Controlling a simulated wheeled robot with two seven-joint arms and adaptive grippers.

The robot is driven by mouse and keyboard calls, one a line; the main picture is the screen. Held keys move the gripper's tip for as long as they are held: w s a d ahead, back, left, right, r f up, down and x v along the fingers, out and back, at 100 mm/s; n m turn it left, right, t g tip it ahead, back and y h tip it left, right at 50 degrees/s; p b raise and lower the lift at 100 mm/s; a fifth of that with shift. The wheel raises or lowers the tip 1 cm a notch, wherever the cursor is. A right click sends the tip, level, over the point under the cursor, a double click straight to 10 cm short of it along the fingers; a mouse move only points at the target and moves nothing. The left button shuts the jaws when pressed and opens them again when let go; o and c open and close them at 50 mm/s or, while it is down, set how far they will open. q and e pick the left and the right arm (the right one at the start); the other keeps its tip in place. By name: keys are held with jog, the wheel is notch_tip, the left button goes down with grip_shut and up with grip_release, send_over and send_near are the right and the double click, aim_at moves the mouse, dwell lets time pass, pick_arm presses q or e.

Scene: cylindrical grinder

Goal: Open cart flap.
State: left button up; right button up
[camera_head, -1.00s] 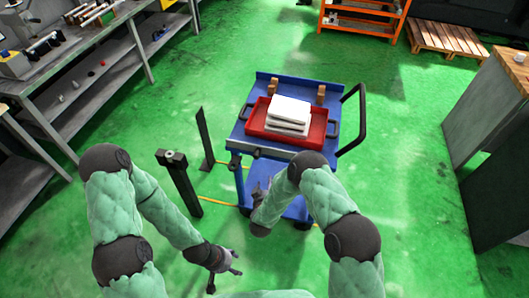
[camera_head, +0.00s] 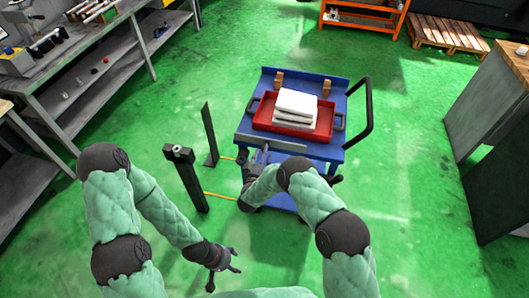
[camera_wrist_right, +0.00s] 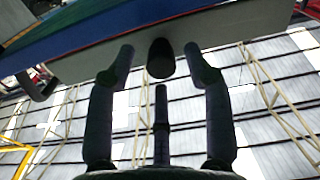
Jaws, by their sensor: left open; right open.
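The blue cart (camera_head: 328,153) stands in the middle of the head view. A grey flap (camera_head: 285,143) runs along its near edge. My right gripper (camera_head: 261,155) is open at the flap's near side, at the left part of the edge. In the right wrist view, the flap's grey face (camera_wrist_right: 220,30) spans the top, and a dark round knob (camera_wrist_right: 161,58) sits between the two open fingers (camera_wrist_right: 161,65). I cannot tell whether the fingers touch it. My left gripper (camera_head: 233,262) is open and empty, low in the head view, apart from the cart.
A red tray (camera_head: 262,117) with a white stack (camera_head: 297,104) lies on the cart. A black post (camera_head: 186,178) and a dark plate (camera_head: 210,135) stand left of it. A workbench (camera_head: 140,45) is at left, a cabinet (camera_head: 490,100) at right.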

jog(key=shift+x, duration=0.95)
grip_shut()
jog(key=shift+f, duration=0.1)
